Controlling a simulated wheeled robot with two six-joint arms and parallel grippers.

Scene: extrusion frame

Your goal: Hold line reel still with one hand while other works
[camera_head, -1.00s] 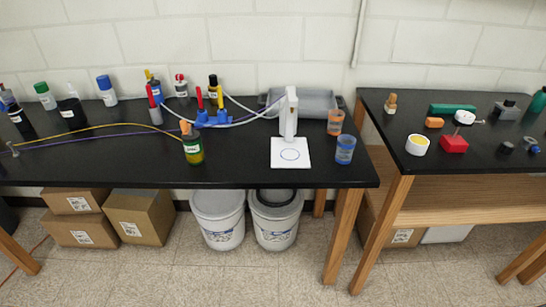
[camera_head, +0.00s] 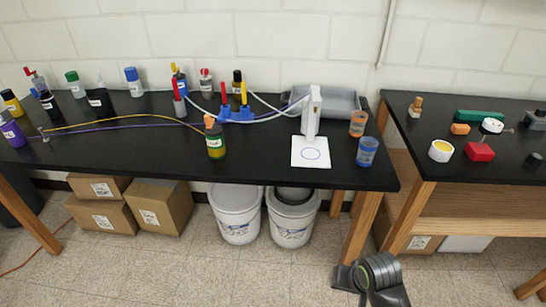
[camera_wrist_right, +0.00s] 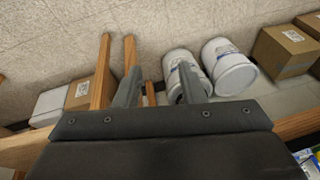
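On the right bench in the head view lies a small white round piece (camera_head: 492,125) with a thin metal rod beside it. A red block (camera_head: 480,151) sits just in front of it. I cannot tell for sure which of these is the line reel. My right gripper (camera_wrist_right: 158,90) is open and empty in the right wrist view, with its two fingers apart over the floor. In the head view my right arm shows low at the bottom, away from these objects. My left gripper is not in view.
Buckets (camera_head: 236,212) and cardboard boxes (camera_head: 160,205) stand below.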

